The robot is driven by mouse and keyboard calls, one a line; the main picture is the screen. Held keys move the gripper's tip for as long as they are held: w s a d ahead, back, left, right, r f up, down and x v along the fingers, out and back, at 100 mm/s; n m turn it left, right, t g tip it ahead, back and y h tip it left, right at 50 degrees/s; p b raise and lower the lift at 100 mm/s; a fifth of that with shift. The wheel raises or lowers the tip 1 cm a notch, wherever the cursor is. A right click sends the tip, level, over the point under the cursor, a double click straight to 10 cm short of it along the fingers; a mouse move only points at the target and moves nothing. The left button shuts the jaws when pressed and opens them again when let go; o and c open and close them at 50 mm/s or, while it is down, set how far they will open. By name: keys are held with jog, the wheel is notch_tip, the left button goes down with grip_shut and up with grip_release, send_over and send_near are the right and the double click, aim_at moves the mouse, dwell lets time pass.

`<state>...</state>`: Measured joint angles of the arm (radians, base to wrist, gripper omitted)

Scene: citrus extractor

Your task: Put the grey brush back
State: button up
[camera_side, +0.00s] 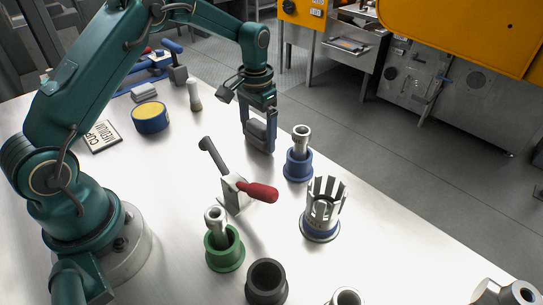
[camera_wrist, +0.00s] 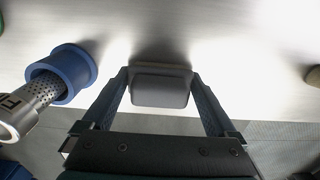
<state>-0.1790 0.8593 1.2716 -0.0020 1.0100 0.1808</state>
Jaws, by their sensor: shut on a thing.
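My gripper (camera_side: 259,132) is in the upper middle of the side view, pointing down at the steel table behind the blue cup. It is shut on the grey brush (camera_wrist: 160,90), a rounded grey block that sits between the two fingers in the wrist view. The brush (camera_side: 258,133) also shows between the jaws in the side view, low over the table. I cannot tell whether its underside touches the table. Its bristles are not visible.
A blue cup (camera_side: 298,172) holding a perforated metal tube stands close to my gripper. A red-handled clamp (camera_side: 258,191), a pronged metal part (camera_side: 321,212), a green cup (camera_side: 224,252) and a black cup (camera_side: 266,283) stand nearer the camera. A yellow-topped blue tin (camera_side: 151,118) stands left.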

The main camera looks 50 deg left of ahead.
aim_at(258, 123)
jog(key=shift+f, duration=0.1)
jog(key=shift+f, duration=0.25)
jog(key=o, duration=0.9)
jog(key=shift+o, duration=0.2)
jog(key=shift+r, duration=2.7)
jog(key=s+d+r+t, duration=0.3)
jog(key=s+d+r, duration=0.1)
jog(key=s+r, duration=0.6)
jog(key=s+d+t, duration=0.2)
jog(key=s, duration=0.8)
jog(key=shift+s+d+t, duration=0.3)
jog(key=shift+s, duration=0.05)
